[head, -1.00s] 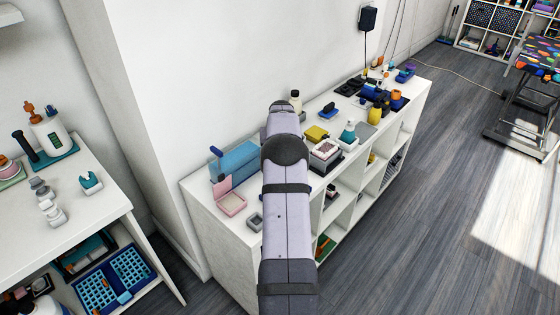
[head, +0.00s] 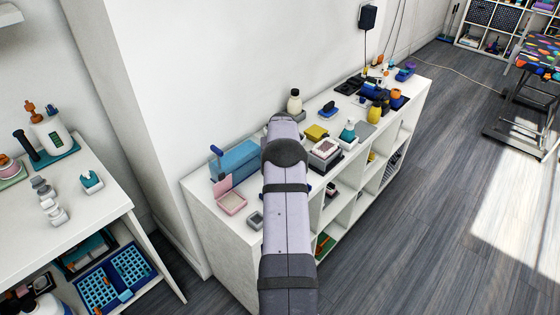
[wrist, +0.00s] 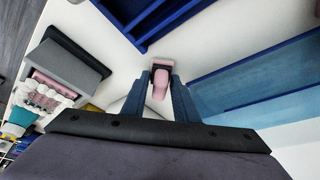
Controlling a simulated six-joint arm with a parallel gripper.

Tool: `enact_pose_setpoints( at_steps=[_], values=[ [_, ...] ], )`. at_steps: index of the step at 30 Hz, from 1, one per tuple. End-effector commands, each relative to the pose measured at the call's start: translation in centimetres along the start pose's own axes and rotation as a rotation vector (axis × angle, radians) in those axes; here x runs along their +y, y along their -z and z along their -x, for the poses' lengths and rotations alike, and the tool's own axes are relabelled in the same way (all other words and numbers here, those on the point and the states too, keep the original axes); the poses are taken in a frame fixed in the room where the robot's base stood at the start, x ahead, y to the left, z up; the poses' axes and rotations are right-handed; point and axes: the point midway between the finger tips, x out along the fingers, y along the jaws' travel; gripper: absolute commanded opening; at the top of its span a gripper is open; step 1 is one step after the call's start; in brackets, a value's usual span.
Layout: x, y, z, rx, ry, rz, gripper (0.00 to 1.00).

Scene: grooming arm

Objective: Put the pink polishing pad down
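The pink polishing pad (wrist: 158,82) shows in the wrist view between the tips of my gripper (wrist: 160,84). The fingers appear shut on it, and a dark piece sits at its far end. A pale surface lies behind the pad; I cannot tell whether the pad touches it. In the head view my own arm reaches over the white shelf unit (head: 222,246) and hides the gripper and the pad.
A blue box (head: 238,162) and an open pink box (head: 232,203) stand left of my arm. A small grey box (head: 256,220) is near the front edge. A cream bottle (head: 294,102) stands behind. A dark-blue tray (wrist: 150,18) edges the wrist view.

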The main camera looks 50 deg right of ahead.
Motion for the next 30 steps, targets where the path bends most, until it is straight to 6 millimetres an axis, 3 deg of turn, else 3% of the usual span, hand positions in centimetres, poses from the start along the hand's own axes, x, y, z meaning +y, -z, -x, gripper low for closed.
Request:
enact_pose_setpoints(
  at_steps=[1, 3, 17, 23, 30],
  values=[
    [0.0, 0.0, 0.0, 0.000, 0.000, 0.000, 0.36],
    [0.0, 0.0, 0.0, 0.000, 0.000, 0.000, 0.45],
    [0.0, 0.2, 0.6, 0.001, 0.000, 0.000, 0.45],
    [0.0, 0.2, 2.5, 0.002, 0.000, 0.000, 0.45],
    [0.0, 0.2, 6.2, 0.003, 0.000, 0.000, 0.45]
  ],
)
